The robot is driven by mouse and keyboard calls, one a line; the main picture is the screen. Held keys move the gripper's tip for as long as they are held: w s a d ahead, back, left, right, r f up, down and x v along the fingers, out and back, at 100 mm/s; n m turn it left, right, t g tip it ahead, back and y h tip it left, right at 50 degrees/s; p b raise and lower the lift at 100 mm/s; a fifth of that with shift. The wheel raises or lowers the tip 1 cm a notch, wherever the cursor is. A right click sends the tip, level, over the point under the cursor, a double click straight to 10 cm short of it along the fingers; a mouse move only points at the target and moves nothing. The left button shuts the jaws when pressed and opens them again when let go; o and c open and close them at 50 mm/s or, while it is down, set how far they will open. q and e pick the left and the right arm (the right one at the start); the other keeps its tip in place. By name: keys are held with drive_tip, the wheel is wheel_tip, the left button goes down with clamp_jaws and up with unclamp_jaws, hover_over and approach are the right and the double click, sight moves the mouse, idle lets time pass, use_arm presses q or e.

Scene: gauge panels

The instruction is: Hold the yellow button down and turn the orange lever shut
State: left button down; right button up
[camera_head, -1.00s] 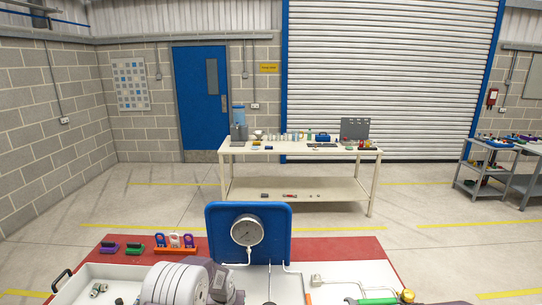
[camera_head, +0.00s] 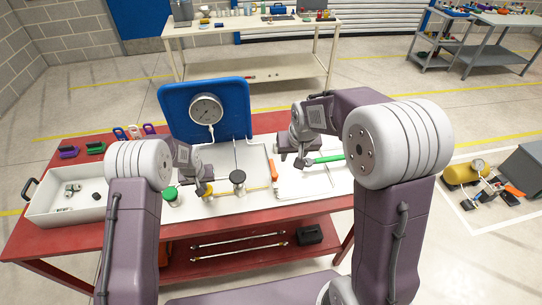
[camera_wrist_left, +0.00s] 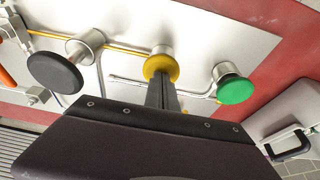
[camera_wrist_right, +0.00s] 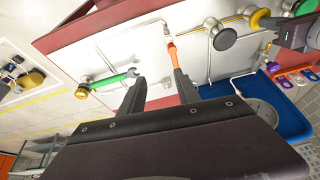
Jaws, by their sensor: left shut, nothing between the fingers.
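The yellow button (camera_wrist_left: 160,66) is between a black button (camera_wrist_left: 55,72) and a green button (camera_wrist_left: 235,90) on the white panel. My left gripper (camera_wrist_left: 162,84) is shut, its fingertips at the yellow button's face; I cannot tell if the button is pressed. In the head view the left gripper partly hides the yellow button (camera_head: 207,190). The orange lever (camera_head: 273,169) lies right of the black button. My right gripper (camera_head: 302,163) is right of the lever. In the right wrist view the right gripper (camera_wrist_right: 159,76) is open, with the orange lever (camera_wrist_right: 173,56) near one fingertip.
A green-handled tool (camera_head: 328,158) lies on the right of the panel. A blue board with a round gauge (camera_head: 206,110) stands behind. A white tray (camera_head: 60,212) with small fittings is at left, on the red table (camera_head: 205,235). Thin pipes cross the panel.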

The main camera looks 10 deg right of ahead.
drive_tip(key=w+a+f, duration=0.1)
drive_tip(key=w+a, duration=0.1)
drive_tip(key=w, duration=0.7)
approach(272, 162)
drive_tip(key=shift+n, duration=0.4)
drive_tip(key=x, duration=0.7)
drive_tip(key=shift+f, duration=0.3)
drive_tip(key=shift+c, duration=0.3)
clamp_jaws()
